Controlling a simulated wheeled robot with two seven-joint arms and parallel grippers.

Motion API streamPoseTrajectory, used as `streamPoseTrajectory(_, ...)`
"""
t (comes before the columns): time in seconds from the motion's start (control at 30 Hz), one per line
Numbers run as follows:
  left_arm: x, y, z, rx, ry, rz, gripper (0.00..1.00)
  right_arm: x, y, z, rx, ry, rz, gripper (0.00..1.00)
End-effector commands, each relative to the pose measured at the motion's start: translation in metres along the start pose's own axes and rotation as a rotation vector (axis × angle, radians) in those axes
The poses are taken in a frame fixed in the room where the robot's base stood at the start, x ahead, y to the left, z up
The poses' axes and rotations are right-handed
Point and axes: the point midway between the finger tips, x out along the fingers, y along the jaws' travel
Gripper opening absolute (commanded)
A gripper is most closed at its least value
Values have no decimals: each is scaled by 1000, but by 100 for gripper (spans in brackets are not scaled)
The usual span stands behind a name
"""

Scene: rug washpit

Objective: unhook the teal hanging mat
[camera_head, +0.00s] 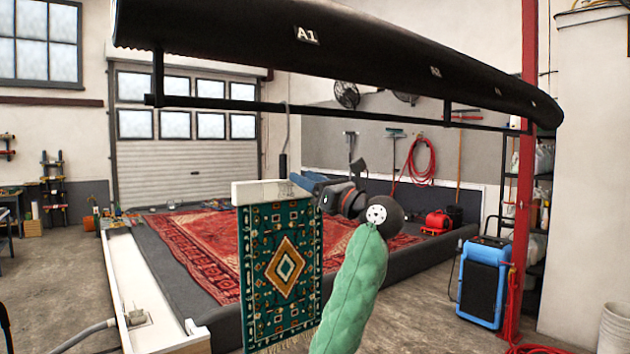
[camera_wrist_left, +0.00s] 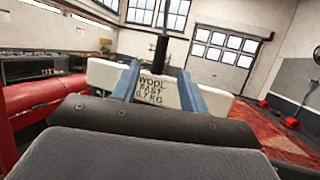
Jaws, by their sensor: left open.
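The teal mat (camera_head: 281,268), with a gold and cream diamond and a fringed lower edge, hangs from a white bar (camera_head: 262,192). A grey hook (camera_head: 287,130) with a dark grip runs from the black rail (camera_head: 350,114) down to the bar. My left gripper (camera_head: 303,183), with blue fingers, is at the bar's right part, just right of the hook. In the left wrist view, the open fingers (camera_wrist_left: 158,70) lie either side of the bar's label, reading wool, fast, 0.7 kg; contact cannot be told. My right gripper is not in view.
A long black overhead beam (camera_head: 380,62) marked A1 carries the rail. Behind the mat, a red patterned rug (camera_head: 195,240) lies in a dark-edged pit. A blue machine (camera_head: 482,282) stands at the right by a red post (camera_head: 524,180). Open floor shows between the pit and the machine.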

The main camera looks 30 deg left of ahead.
Motion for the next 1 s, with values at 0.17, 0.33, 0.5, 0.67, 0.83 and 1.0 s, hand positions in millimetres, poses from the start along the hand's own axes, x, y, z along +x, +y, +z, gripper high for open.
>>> streamPoseTrajectory(0.17, 12, 0, 1, 0, -1, 0, 44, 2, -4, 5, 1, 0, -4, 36)
streamPoseTrajectory(0.33, 23, 0, 1, 1, -1, 0, 44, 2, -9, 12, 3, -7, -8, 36)
streamPoseTrajectory(0.5, 33, 0, 0, 1, 0, 0, 44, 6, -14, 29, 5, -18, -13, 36)
streamPoseTrajectory(0.67, 44, 0, 0, 0, 0, 0, 44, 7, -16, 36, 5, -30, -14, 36)
streamPoseTrajectory(0.83, 54, 0, 0, 0, -1, 0, 44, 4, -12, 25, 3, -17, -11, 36)
streamPoseTrajectory(1.0, 65, 0, 0, 0, 1, 0, 44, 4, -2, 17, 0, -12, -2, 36)
